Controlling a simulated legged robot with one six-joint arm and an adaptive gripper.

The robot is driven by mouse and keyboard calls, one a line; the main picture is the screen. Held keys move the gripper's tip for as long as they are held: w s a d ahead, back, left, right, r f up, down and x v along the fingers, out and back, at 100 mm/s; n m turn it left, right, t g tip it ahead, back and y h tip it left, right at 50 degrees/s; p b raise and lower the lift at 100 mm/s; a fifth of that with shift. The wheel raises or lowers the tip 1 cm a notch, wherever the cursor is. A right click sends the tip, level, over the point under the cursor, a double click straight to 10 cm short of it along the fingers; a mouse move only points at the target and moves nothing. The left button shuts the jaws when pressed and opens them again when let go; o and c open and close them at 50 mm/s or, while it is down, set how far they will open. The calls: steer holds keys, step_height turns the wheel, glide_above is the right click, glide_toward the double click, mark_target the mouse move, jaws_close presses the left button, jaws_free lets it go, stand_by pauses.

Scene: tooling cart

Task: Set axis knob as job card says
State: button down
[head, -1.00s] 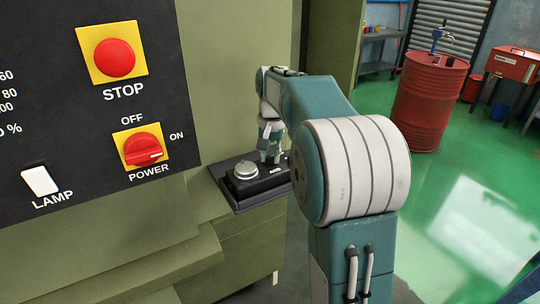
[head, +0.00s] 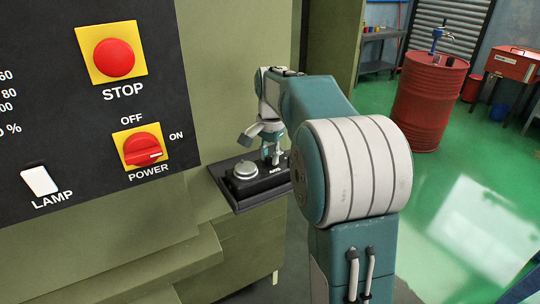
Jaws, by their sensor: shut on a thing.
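A black control box (head: 242,191) sits on a ledge of the green machine, with a silver round dial (head: 245,169) on its left part. A small white label, too small to read surely, is on its front. My gripper (head: 270,161) points down at the box, just right of the silver dial. It is shut on the axis knob, which the fingers largely hide, so its setting cannot be read. The job card is not in view.
The machine panel at left carries a red STOP button (head: 114,58), a red POWER switch (head: 143,150) and a white LAMP switch (head: 39,181). A red drum (head: 428,103) stands at right on open green floor, well clear of my arm.

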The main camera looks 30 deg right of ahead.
mark_target(270, 157)
steer(key=shift+s+f, duration=0.1)
steer(key=shift+f, duration=0.1)
steer(key=shift+c, duration=2.4)
jaws_free()
steer(key=shift+a, duration=0.1)
steer(key=shift+r, duration=0.1)
steer(key=shift+r, duration=0.15)
step_height(270, 157, up, 12)
steer(key=shift+f, duration=0.2)
